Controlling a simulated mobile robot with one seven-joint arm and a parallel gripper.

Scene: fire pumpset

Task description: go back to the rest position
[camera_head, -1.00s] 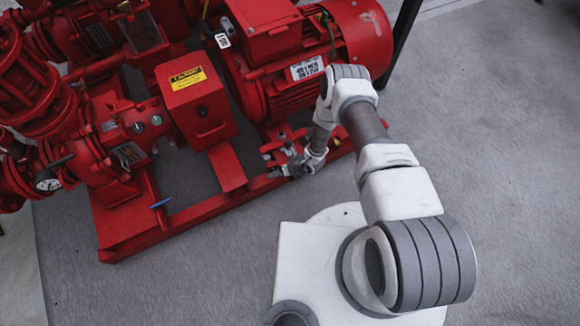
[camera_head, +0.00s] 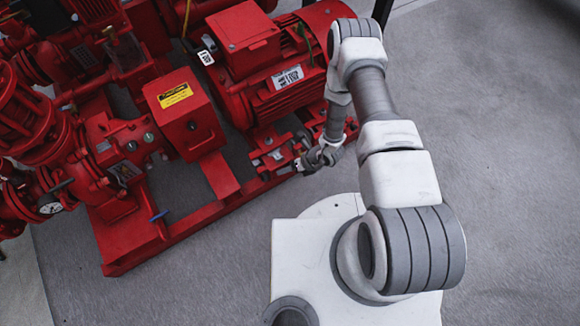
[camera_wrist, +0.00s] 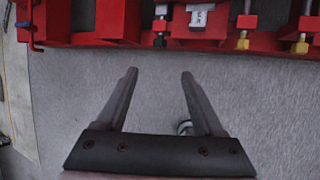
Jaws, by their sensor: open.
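My gripper (camera_wrist: 158,75) is open and empty in the wrist view. Its two fingers stand apart over grey floor, and their tips point toward the red pump frame (camera_wrist: 100,30) at the top. In the head view my gripper is small and partly hidden by the wrist, close to the red base frame (camera_head: 215,205) below the motor. I cannot tell there whether it touches the frame. My arm is bent up and over from my white base.
The red pumpset fills the left and top of the head view, with the motor (camera_head: 275,75), a box with a yellow label (camera_head: 185,110) and a blue-handled valve (camera_head: 159,215). Grey floor (camera_head: 510,150) is clear on the right.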

